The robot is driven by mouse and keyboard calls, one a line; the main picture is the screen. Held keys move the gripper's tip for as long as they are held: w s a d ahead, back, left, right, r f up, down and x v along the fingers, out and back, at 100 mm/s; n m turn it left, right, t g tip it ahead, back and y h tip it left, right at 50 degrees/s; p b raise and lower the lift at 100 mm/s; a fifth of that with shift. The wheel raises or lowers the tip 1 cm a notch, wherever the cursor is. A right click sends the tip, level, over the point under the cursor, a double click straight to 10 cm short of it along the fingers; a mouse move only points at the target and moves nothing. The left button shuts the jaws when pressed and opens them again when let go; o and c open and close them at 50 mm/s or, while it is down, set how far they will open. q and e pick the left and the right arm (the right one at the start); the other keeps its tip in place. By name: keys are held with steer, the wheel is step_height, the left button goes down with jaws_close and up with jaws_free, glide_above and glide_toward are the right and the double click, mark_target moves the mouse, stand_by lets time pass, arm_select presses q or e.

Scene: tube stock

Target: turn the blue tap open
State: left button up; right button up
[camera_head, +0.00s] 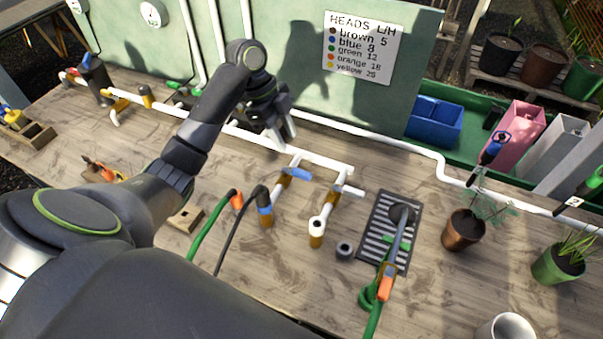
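The blue tap (297,174) is a blue lever on a brass valve, on a short branch of the white pipe near the table's middle. The lever points to the right and slightly down, across the branch. My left gripper (281,138) is dark and points down, just behind the blue tap and over the white pipe. It looks apart from the lever. Its fingers overlap in this view, so their gap is unclear, and I see nothing held. My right gripper is not in view.
A second branch (328,205) stands to the right. A green hose (212,228) and a dark hose run in front. A drain grate (380,245) lies at right, with a brown pot (463,230) beyond. A green board (300,60) stands behind the pipe.

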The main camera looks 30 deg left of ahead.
mark_target(303, 172)
arm_select(q)
steer(key=x, duration=0.6)
steer(key=shift+w+d+f+b, duration=0.1)
steer(key=shift+w+f+b, duration=0.05)
steer(key=shift+f+b, duration=0.2)
steer(key=x, duration=0.3)
steer(key=shift+d+f+p, duration=0.1)
steer(key=shift+f+p, duration=0.25)
steer(key=shift+d+f, duration=0.15)
steer(key=shift+f, duration=0.35)
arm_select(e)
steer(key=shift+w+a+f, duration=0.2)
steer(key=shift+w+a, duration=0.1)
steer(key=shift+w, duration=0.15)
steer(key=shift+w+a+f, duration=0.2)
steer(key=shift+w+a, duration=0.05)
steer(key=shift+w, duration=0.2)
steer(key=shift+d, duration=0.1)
arm_select(q)
jaws_close()
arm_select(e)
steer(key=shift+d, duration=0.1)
